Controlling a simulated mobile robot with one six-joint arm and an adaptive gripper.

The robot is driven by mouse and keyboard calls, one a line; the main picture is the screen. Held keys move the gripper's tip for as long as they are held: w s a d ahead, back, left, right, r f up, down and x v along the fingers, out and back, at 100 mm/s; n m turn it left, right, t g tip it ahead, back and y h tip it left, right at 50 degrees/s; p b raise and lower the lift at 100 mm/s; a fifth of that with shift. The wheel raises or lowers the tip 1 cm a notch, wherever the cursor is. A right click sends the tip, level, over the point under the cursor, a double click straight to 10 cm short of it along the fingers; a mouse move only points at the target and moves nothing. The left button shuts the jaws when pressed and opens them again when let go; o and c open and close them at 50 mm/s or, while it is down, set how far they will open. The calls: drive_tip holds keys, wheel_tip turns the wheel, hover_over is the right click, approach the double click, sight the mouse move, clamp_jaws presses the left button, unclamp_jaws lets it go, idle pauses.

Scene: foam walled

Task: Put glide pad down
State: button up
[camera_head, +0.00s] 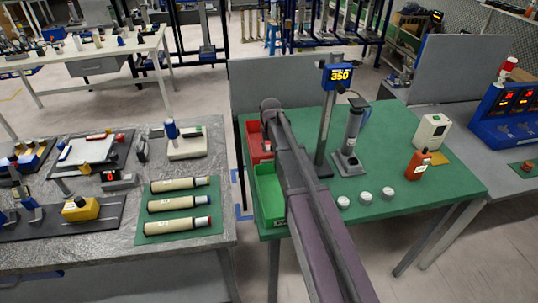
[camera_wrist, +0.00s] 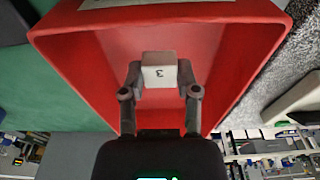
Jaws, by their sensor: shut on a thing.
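In the wrist view my gripper (camera_wrist: 160,82) is shut on a small white block-like pad (camera_wrist: 159,70) marked "3", one finger on each side. The pad is at the opening of a red bin (camera_wrist: 68,62), with the bin's walls around it. I cannot tell whether it touches the bin floor. In the head view the red bin (camera_head: 254,140) stands at the left edge of the green table, and my arm hides most of the gripper. Three round white pads (camera_head: 366,197) sit in a row on the table, right of my arm.
A green bin (camera_head: 270,207) stands just in front of the red bin. A stand with a "350" display (camera_head: 337,77), a press-like tool (camera_head: 349,150), an orange device (camera_head: 418,165) and a white box (camera_head: 432,131) stand on the green table (camera_head: 400,128). A gap separates it from the grey bench (camera_head: 100,258).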

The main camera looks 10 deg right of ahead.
drive_tip(key=shift+f+b, duration=1.8)
drive_tip(key=shift+f, duration=0.1)
drive_tip(key=shift+f, duration=0.15)
drive_tip(key=o, duration=1)
drive_tip(key=shift+r, duration=0.25)
drive_tip(key=r+p, duration=0.4)
drive_tip(key=s+r+p, duration=0.1)
drive_tip(key=r+p, duration=0.6)
drive_tip(key=p, duration=0.1)
drive_tip(key=shift+s+r, duration=0.25)
drive_tip(key=shift+r, duration=0.15)
drive_tip(key=shift+g, duration=0.7)
drive_tip(key=s, duration=2.4)
drive_tip(key=shift+s+d, duration=0.35)
